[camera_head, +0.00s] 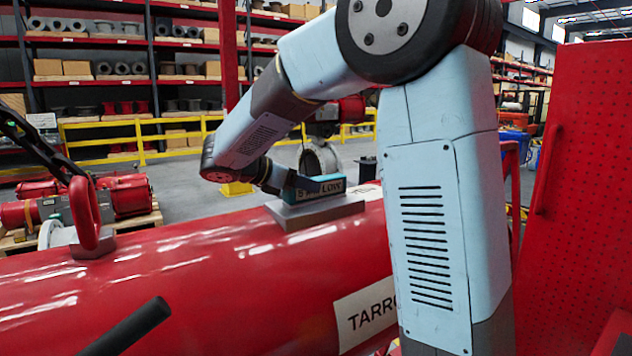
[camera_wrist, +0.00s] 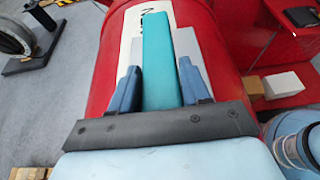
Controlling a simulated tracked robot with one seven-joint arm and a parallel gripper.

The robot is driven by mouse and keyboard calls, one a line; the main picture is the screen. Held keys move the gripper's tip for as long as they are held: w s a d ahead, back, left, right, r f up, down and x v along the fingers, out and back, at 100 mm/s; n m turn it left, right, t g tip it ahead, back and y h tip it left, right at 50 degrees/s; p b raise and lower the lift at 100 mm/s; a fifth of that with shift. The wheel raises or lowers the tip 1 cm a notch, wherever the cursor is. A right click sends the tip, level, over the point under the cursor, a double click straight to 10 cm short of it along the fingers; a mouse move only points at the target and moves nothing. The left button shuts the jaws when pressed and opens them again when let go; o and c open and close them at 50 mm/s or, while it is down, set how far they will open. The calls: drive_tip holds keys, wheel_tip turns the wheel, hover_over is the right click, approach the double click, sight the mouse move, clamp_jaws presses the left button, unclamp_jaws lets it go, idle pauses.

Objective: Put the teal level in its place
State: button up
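The teal level (camera_head: 318,191) is a long block with lettering on its side, partly covered by my gripper in the head view. It lies flat over a grey pad (camera_head: 316,212) on top of the big red cylinder (camera_head: 190,272). In the wrist view the teal level (camera_wrist: 160,58) runs away from me between my two blue-grey fingers. My gripper (camera_wrist: 160,75) has a finger against each long side, with no clear gap, so it looks shut on the level. Whether the level's underside touches the pad is not clear.
A red lifting ring (camera_head: 88,215) stands up from the cylinder at left. A red perforated panel (camera_head: 580,190) rises at right. A grey round flange (camera_head: 318,160) is on the floor behind. A white box (camera_wrist: 283,84) sits right of the cylinder in the wrist view.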

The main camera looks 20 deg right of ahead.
drive_tip(key=o, duration=0.4)
drive_tip(key=shift+r, duration=0.1)
